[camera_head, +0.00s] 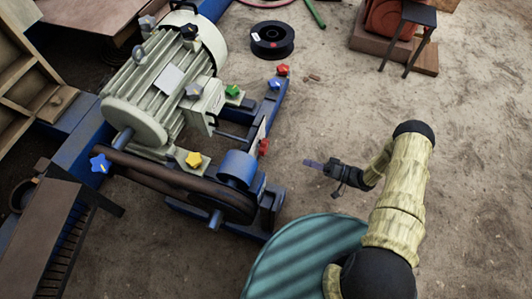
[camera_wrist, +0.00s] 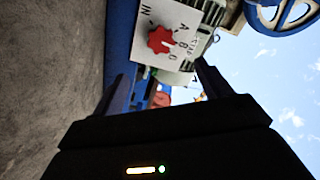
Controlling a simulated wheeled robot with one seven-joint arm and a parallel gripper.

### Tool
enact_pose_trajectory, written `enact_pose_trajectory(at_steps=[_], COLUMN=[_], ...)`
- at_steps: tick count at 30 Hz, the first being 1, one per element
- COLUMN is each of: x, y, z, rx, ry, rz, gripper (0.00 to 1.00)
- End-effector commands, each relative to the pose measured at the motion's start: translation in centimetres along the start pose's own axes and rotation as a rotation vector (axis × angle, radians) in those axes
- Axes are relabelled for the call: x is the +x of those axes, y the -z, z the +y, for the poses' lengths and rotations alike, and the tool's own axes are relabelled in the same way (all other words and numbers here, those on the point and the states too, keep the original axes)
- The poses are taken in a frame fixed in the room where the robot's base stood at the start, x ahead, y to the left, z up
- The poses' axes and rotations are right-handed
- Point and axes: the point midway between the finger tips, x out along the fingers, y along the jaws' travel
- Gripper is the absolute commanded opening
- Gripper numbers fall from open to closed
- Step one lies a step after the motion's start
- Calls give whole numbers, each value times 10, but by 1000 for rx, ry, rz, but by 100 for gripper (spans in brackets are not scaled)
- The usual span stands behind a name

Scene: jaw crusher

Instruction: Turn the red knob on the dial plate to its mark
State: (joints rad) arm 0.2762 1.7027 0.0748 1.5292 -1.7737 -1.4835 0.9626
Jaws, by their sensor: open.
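The red knob (camera_wrist: 160,40) sits on a white dial plate (camera_wrist: 178,14) near the top middle of the wrist view. The knob is lobed, with a pale line on its right side. In the head view the red knob (camera_head: 263,147) shows side-on beside the thin, nearly edge-on plate (camera_head: 257,133). My gripper (camera_head: 308,162) is right of the knob, apart from it, pointing left towards it. In the wrist view my gripper (camera_wrist: 163,88) has its two fingers wide apart with nothing between them.
The plate stands by a blue pulley (camera_head: 238,167) and brown belt (camera_head: 170,184), with a grey motor (camera_head: 170,75) behind. Other coloured knobs include green (camera_head: 232,91), yellow (camera_head: 194,160) and another red one (camera_head: 283,70). A black spool (camera_head: 272,40) lies behind. Bare ground surrounds my gripper.

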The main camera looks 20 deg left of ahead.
Motion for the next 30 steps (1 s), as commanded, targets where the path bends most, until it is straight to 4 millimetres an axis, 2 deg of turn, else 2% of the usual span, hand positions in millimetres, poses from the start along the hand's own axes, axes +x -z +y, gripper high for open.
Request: enact_pose_trajectory(at_steps=[8,14,30], x=[1,16,109], y=[1,1,0], z=[-1,1,2], rx=[-2,-2,-3], ry=[-2,-2,-1], rz=[0,-1,-2], gripper=[77,77,77])
